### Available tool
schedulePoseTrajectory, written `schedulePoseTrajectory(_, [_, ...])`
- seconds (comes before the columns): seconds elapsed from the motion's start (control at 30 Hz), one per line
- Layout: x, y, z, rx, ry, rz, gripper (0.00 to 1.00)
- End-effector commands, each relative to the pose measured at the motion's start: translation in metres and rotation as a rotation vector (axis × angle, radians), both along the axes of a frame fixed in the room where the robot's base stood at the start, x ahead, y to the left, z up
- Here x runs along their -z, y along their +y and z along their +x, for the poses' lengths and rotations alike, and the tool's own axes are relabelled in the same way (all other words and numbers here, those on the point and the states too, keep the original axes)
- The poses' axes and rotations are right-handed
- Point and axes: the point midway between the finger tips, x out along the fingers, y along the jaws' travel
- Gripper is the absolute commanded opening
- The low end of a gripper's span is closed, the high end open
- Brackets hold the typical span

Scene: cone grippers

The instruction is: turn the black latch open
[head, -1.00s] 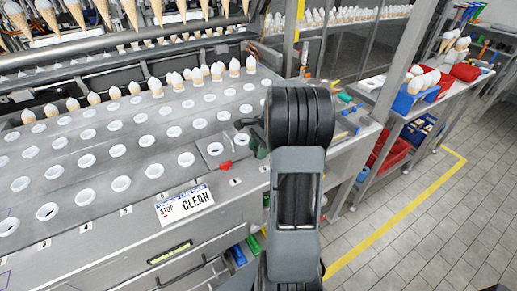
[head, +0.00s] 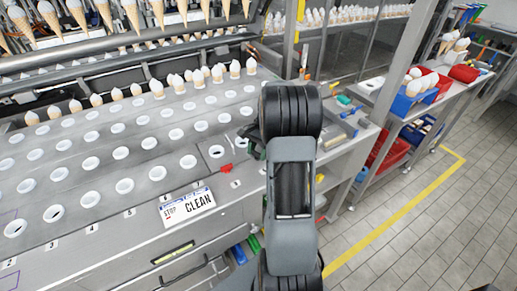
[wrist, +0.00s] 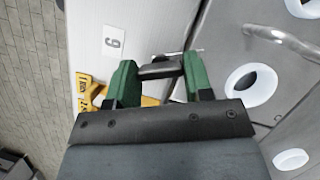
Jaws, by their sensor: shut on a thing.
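The black latch (wrist: 160,70) shows in the wrist view as a short dark bar between the two green fingers of my gripper (wrist: 161,78). The fingers are shut on it, one on each side. A thin metal pin shows just beyond the latch. In the head view my dark grey arm stands in front of the machine's right end. It hides the latch and most of my gripper there.
The steel plate (head: 105,170) with rows of white-rimmed holes fills the left. A red tag (head: 227,168) and a STOP CLEAN sign (head: 188,207) are near its front edge. A yellow label (wrist: 85,92) lies beside the fingers. Open tiled floor (head: 400,240) is at right.

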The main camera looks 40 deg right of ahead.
Motion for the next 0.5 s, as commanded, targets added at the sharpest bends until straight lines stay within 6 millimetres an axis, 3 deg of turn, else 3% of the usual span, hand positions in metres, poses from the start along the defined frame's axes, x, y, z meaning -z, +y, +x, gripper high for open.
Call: schedulePoseTrajectory(0.5, [-0.0019,0.0013,0.0021,-0.493,0.001,0.000,0.23])
